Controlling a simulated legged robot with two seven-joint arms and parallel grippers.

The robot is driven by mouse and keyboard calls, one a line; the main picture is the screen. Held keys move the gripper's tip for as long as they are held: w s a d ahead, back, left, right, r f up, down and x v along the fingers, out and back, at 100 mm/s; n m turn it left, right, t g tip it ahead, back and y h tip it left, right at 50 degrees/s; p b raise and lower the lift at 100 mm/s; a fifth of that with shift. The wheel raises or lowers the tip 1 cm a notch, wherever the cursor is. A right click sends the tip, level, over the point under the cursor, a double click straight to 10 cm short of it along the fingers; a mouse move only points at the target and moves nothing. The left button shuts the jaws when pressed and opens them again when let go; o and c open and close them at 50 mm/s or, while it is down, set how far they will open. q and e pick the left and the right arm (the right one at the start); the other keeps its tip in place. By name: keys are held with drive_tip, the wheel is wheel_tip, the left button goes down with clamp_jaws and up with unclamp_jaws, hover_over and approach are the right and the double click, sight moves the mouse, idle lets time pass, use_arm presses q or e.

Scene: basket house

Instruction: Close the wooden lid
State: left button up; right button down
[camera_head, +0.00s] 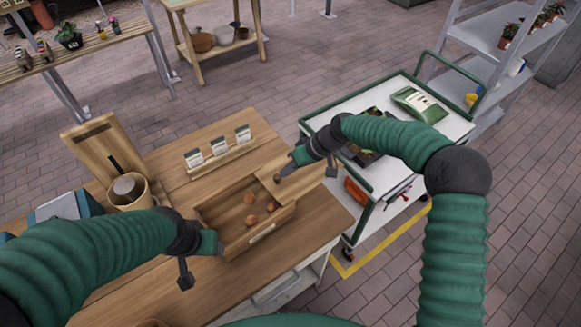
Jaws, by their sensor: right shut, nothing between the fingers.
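The wooden box (237,240) sits on the wooden table, open at the top over its left part, with several round brown items inside. The wooden lid (308,183) is a flat light panel at the box's right end, with a small dark knob-like spot near its left edge. My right gripper (283,172) is shut and empty, at the lid's left part by that spot; whether it touches cannot be told. My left gripper (213,244) is at the box's front left corner. Its fingers are too small to read.
A small rack of seed packets (220,154) stands behind the box. A white cart (385,180) with a green-and-white bag (420,104) stands right of the table.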

drive_tip(key=s+a+b, duration=0.2)
drive_tip(key=s+a, duration=1.1)
drive_tip(key=a, duration=0.4)
drive_tip(key=shift+s, duration=0.15)
